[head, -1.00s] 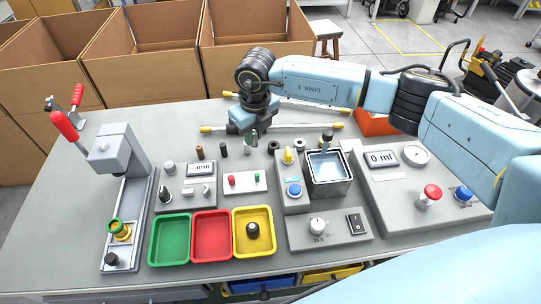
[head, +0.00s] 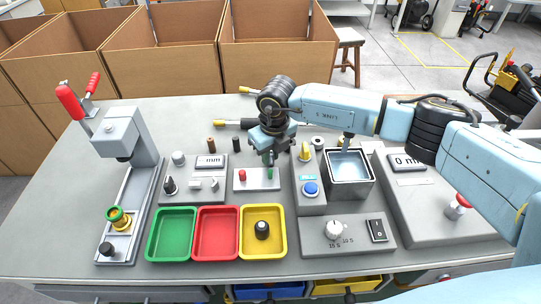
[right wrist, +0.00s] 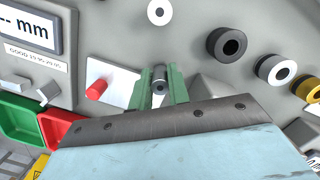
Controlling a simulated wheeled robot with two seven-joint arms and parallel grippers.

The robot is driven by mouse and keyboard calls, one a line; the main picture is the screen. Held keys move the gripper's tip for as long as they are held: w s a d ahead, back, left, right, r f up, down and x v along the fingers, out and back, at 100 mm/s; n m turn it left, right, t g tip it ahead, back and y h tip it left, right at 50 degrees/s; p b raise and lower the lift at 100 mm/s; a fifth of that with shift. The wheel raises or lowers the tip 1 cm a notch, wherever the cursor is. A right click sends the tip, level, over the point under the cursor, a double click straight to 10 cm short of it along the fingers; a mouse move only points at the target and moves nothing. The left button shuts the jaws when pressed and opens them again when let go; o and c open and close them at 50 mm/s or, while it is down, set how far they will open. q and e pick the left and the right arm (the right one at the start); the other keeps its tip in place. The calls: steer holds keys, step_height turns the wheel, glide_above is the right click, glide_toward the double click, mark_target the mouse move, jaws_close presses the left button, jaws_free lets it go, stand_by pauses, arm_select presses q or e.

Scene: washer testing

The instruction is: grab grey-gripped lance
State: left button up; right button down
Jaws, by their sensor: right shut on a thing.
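Two thin lances with yellow ends lie at the back of the table in the head view, one nearer (head: 238,123) and one farther (head: 249,90). The nearer one shows a dark grey stretch behind its yellow end; my right arm hides much of both, so I cannot tell the farther one's grip colour. My right gripper (head: 269,157) is in front of the lances, above a white plate with a red and a green button (head: 243,185). In the right wrist view its green fingers are shut on a small dark grey cylinder (right wrist: 160,76) with a hole. My left gripper is out of view.
Green (head: 152,258), red (head: 198,256) and yellow (head: 246,257) trays stand at the front; the yellow one holds a black part. A press with red handles (head: 123,135) is at left, a water basin (head: 350,187) at right. Cardboard boxes (head: 170,55) stand behind the table.

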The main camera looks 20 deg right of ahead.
steer(key=shift+a+f, duration=0.1)
steer(key=shift+f, duration=0.1)
steer(key=c, duration=1.7)
jaws_free()
steer(key=o, duration=0.4)
steer(key=shift+c, duration=0.2)
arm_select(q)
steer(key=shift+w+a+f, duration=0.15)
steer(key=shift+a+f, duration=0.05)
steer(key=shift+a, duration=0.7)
arm_select(e)
steer(key=shift+r, duration=0.1)
